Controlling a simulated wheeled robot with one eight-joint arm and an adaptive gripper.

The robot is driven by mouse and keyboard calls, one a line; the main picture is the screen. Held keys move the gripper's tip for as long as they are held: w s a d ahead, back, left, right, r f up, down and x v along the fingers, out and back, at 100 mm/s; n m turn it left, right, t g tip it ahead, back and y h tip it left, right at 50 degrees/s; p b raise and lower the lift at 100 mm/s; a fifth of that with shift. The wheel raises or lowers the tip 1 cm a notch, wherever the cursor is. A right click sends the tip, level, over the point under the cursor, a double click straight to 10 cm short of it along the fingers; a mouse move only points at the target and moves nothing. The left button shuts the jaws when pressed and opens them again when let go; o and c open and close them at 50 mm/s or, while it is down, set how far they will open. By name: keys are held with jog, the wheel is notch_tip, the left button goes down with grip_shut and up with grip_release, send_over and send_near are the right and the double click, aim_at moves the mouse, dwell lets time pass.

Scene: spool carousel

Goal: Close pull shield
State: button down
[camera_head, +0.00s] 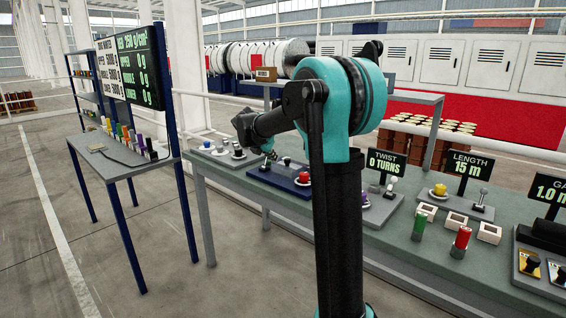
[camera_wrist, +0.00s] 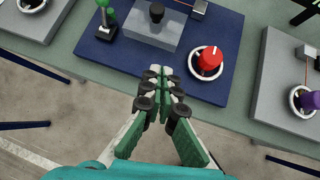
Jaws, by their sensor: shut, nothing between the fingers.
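The pictures carry no label for the pull shield, and I cannot tell for sure which part it is. In the wrist view a blue panel (camera_wrist: 228,40) bears a grey block (camera_wrist: 140,33) with a black knob (camera_wrist: 156,12), a red knob (camera_wrist: 208,60) on a white ring, and a green-topped lever (camera_wrist: 104,22) on a black base. My gripper (camera_wrist: 161,72) is shut and empty, over the panel's front edge, just short of the grey block and left of the red knob. In the head view the blue panel (camera_head: 277,181) is partly hidden by my arm.
A grey panel with a purple knob (camera_wrist: 308,100) lies to the right, another grey panel (camera_wrist: 28,22) to the left. The head view shows the long green bench (camera_head: 400,242), the twist sign (camera_head: 385,163) and length sign (camera_head: 467,170). Floor in front of the bench is clear.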

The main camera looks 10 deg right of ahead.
aim_at(286, 164)
jog(key=shift+n, duration=0.7)
jog(key=x, duration=0.3)
jog(key=w+x, duration=0.1)
jog(key=x, duration=0.2)
jog(key=r+x, duration=0.1)
jog(key=x, duration=0.3)
jog(key=shift+w+a, duration=0.2)
jog(key=shift+w, duration=0.15)
jog(key=w+d, duration=0.2)
jog(key=shift+w, duration=0.25)
jog(key=shift+w+d, duration=0.3)
jog(key=w+d, duration=0.1)
jog(key=d, duration=0.1)
jog(key=w+d, duration=0.4)
jog(key=d, duration=0.1)
jog(key=shift+w+d, duration=0.1)
jog(key=shift+w, duration=0.05)
jog(key=shift+w+d+r, duration=0.1)
jog(key=shift+d, duration=0.05)
